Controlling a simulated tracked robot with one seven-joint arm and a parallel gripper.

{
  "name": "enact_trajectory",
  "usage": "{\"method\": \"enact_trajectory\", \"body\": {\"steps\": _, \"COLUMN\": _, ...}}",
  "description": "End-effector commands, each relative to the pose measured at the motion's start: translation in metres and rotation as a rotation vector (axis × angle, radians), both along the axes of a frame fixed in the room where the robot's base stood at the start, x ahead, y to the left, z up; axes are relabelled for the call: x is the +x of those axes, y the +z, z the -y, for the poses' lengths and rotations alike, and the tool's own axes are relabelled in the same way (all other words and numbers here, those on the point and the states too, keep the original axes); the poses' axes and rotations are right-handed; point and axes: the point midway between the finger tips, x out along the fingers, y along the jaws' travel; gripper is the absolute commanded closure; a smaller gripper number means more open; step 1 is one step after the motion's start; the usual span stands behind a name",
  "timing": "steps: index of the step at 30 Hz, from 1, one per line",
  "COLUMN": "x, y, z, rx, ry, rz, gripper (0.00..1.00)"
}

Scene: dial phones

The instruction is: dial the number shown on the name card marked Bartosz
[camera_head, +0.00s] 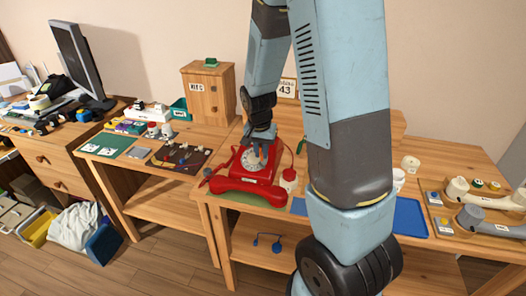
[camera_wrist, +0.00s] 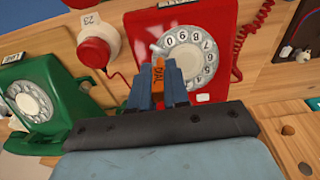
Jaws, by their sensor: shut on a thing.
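The red rotary phone (camera_head: 239,174) stands on the wooden table, below my gripper (camera_head: 262,148). In the wrist view the red phone (camera_wrist: 228,75) shows its white dial (camera_wrist: 198,58) with black digits around the rim. My gripper (camera_wrist: 158,88) is shut on an orange tool (camera_wrist: 158,76) marked DIAL. The tool's pale tip is at the dial's left edge; I cannot tell whether it touches a finger hole. A card (camera_head: 286,88) reading 43 stands behind, partly hidden by my arm; its small upper line is unreadable.
In the wrist view a green rotary phone (camera_wrist: 58,85) is at left, and a red-and-white rounded object (camera_wrist: 98,45) lies near a tag (camera_wrist: 91,19) reading 23. A blue tray (camera_head: 408,217) and handsets (camera_head: 488,222) are at right. A wooden cabinet (camera_head: 207,92) stands behind.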

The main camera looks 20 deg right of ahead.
Motion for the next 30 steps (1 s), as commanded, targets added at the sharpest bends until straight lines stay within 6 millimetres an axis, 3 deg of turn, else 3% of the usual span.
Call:
{"method": "enact_trajectory", "body": {"steps": 6, "x": 0.003, "y": 0.001, "z": 0.001, "rx": 0.0, "ry": -0.001, "rz": 0.0, "gripper": 1.0}}
{"method": "enact_trajectory", "body": {"steps": 18, "x": 0.035, "y": 0.018, "z": 0.008, "rx": 0.0, "ry": -0.002, "rz": 0.0, "gripper": 1.0}}
{"method": "enact_trajectory", "body": {"steps": 30, "x": 0.039, "y": 0.02, "z": 0.009, "rx": 0.0, "ry": 0.0, "rz": 0.0, "gripper": 1.0}}
